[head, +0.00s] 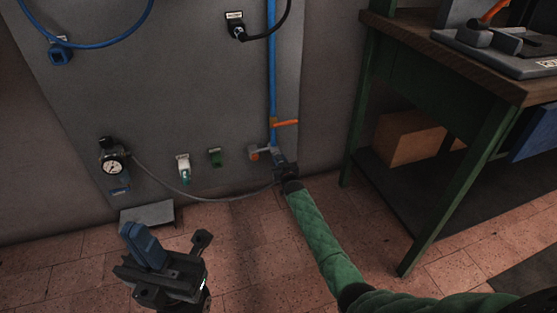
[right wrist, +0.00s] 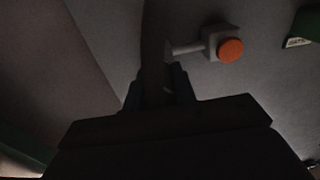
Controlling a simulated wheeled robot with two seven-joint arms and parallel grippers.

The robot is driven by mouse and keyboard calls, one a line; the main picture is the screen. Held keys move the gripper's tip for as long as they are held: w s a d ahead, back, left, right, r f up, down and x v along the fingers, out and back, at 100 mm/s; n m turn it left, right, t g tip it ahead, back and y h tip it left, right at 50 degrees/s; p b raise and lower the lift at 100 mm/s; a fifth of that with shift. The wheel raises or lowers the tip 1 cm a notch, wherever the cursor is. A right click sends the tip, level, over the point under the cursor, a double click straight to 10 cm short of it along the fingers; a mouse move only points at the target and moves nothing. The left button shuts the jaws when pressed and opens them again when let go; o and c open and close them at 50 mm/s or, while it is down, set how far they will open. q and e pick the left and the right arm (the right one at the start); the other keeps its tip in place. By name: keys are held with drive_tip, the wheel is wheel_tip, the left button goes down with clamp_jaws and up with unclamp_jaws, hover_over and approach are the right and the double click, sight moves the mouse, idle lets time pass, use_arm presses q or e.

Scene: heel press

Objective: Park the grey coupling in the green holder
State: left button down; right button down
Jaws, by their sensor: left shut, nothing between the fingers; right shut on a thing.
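The green holder (head: 215,157) is a small bracket low on the grey wall panel, and nothing shows in it. A green piece with a pale label (right wrist: 303,28), probably this holder, shows at the right wrist view's upper right. My right gripper (head: 283,168) is at the foot of the blue pipe, right of the holder. It is shut on what seems the grey coupling, at the end of the grey hose (head: 215,199). The fingers hide most of it; I cannot tell whether it is still joined to the pipe. My left gripper (head: 143,245) is shut and empty, low in front of the panel.
An orange-faced button (head: 254,154) on a grey stub sits beside the pipe (head: 271,65), close to my right gripper (right wrist: 230,50). A white holder (head: 183,163) and gauge (head: 113,168) are further left. A green-legged bench (head: 438,210) stands right.

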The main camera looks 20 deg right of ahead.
drive_tip(key=shift+s+d+p, duration=0.1)
drive_tip(key=shift+s+p, duration=1.95)
drive_tip(key=shift+s, duration=0.75)
